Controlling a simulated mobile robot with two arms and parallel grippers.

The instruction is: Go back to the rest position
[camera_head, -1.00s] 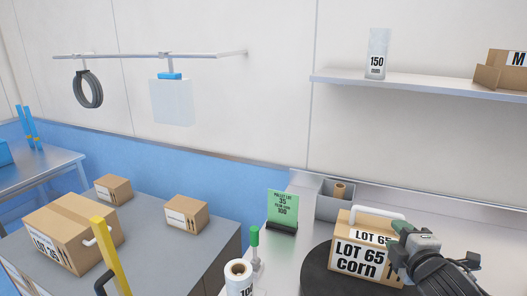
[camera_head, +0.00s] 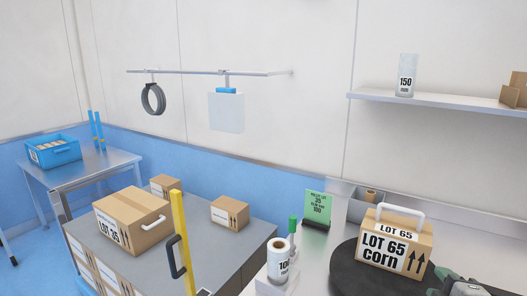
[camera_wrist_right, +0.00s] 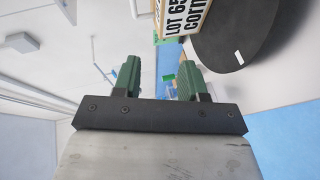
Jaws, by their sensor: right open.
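My right gripper (camera_head: 452,284) shows only in part at the bottom right corner of the head view. In the right wrist view its two green fingers (camera_wrist_right: 160,80) stand apart with nothing between them. It is clear of the LOT 65 corn box (camera_head: 393,243), which has a white handle and stands upright on a black round turntable (camera_head: 345,280). The box also shows sideways at the top of the right wrist view (camera_wrist_right: 184,14), beside the turntable (camera_wrist_right: 245,35). My left gripper is not in view.
A grey bench (camera_head: 190,255) holds the LOT 35 box (camera_head: 133,220) and two small cartons. A yellow post (camera_head: 182,240) rises beside it. A white roll (camera_head: 277,262) and a green sign (camera_head: 317,208) stand left of the turntable. A blue crate (camera_head: 54,152) sits on the far left table.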

